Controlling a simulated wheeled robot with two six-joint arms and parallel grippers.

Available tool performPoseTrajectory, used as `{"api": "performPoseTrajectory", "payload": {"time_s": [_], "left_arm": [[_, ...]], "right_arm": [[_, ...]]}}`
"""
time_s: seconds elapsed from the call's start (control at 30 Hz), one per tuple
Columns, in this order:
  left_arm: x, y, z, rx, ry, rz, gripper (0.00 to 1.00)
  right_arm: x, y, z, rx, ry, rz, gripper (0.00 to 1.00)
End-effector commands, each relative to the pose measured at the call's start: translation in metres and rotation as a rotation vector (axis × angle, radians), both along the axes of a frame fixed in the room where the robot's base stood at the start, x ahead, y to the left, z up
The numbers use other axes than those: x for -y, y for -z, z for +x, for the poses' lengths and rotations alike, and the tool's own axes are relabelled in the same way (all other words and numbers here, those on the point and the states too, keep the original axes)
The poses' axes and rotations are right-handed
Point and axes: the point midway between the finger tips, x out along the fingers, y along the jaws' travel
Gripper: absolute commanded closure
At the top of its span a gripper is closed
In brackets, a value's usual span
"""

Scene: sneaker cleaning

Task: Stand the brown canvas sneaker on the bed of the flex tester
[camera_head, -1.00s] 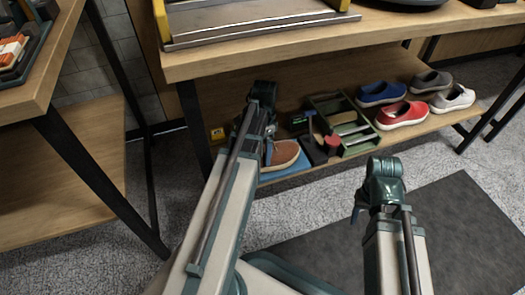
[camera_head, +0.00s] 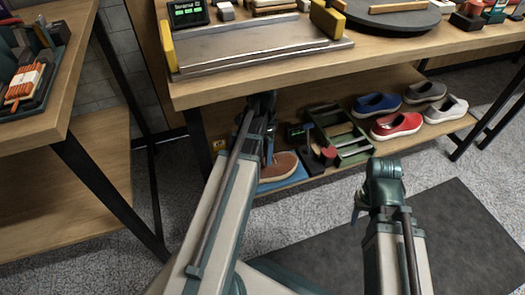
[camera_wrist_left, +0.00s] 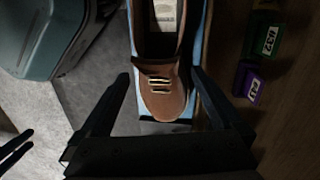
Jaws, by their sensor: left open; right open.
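The brown canvas sneaker (camera_head: 280,167) lies on a blue mat (camera_head: 292,177) on the lower shelf, toe outward. In the left wrist view the sneaker (camera_wrist_left: 163,98) has a white label inside and pale laces. My left gripper (camera_wrist_left: 160,95) is open, its fingers spread on either side of the sneaker's front part. I cannot tell whether they touch it. In the head view my left arm hides the sneaker's rear. My right gripper (camera_head: 360,207) is open and empty, low over the floor. The flex tester's metal bed (camera_head: 250,48), between yellow end blocks, is on the tabletop above.
A green divided tray (camera_head: 350,152) and a red-topped item (camera_head: 328,153) stand right of the sneaker. Blue (camera_head: 377,104), red (camera_head: 397,126) and grey shoes are farther right. The table edge (camera_head: 270,86) overhangs the shelf. A dark round turntable (camera_head: 395,17) stands right of the tester.

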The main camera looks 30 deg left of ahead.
Motion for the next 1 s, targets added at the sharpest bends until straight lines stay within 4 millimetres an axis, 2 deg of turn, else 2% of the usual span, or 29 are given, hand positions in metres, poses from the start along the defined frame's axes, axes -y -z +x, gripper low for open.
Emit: {"api": "performPoseTrajectory", "payload": {"time_s": [0.03, 0.3, 0.47, 0.77, 0.87, 0.97, 1.0], "left_arm": [[-0.001, -0.017, 0.002, 0.000, 0.000, 0.000, 0.00], [-0.003, -0.054, 0.008, 0.000, 0.000, 0.000, 0.00], [-0.003, -0.062, 0.010, 0.000, 0.000, 0.000, 0.00], [-0.002, -0.061, 0.010, 0.001, -0.001, 0.001, 0.00], [0.016, -0.060, 0.007, 0.001, -0.008, 0.014, 0.00], [0.058, -0.060, -0.001, 0.010, -0.036, 0.047, 0.00], [0.079, -0.060, -0.006, 0.016, -0.055, 0.066, 0.00]], "right_arm": [[0.000, -0.017, 0.000, 0.000, -0.002, 0.000, 0.49], [0.000, -0.054, 0.000, -0.001, -0.005, -0.002, 0.49], [0.001, -0.062, 0.000, -0.001, -0.003, -0.003, 0.49], [0.001, -0.061, 0.000, -0.001, -0.002, -0.004, 0.49], [0.001, -0.061, 0.000, -0.001, -0.002, -0.004, 0.49], [0.001, -0.061, 0.000, -0.001, -0.002, -0.004, 0.49], [0.001, -0.061, 0.000, -0.001, -0.002, -0.004, 0.49]]}}
